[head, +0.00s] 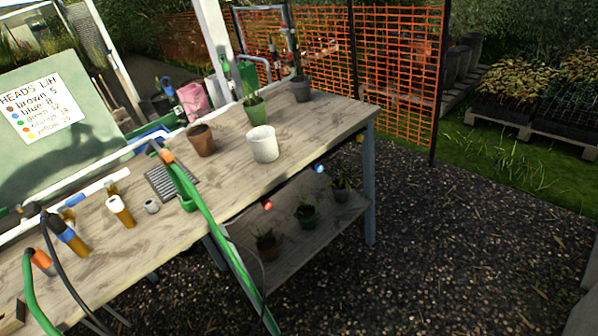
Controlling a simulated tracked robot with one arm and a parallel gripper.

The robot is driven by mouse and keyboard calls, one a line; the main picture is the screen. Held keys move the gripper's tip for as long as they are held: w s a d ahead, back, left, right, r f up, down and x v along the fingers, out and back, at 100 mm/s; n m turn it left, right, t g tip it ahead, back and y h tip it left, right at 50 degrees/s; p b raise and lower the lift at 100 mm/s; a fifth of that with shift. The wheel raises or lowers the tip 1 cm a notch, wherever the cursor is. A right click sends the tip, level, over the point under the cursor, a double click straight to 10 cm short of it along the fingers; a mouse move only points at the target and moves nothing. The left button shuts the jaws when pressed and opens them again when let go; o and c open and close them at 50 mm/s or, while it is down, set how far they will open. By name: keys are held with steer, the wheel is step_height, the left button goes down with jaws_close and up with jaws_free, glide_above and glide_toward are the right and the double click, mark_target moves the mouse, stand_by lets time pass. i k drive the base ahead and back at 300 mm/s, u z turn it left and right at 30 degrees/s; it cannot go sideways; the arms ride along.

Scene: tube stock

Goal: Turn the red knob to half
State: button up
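A small red knob (267,205) shows at the front edge of the wooden bench (310,130), just below its top and left of a blue knob (319,168). It is small in the picture, and I cannot tell what setting it points to. My gripper is not in view, so I cannot tell its state or whether it holds anything.
A green hose (194,192) crosses the bench and hangs over its front edge, left of the red knob. A white pot (263,144) and a brown pot (201,140) stand on top. A lower shelf (290,244) holds potted plants. Open gravel (440,250) lies right.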

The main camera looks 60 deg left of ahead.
mark_target(267, 204)
steer(key=u, duration=0.4)
steer(key=i, duration=0.85)
steer(key=u, duration=0.75)
steer(key=k, duration=0.8)
steer(key=u, duration=0.2)
steer(key=i, duration=0.85)
steer(key=z, duration=0.1)
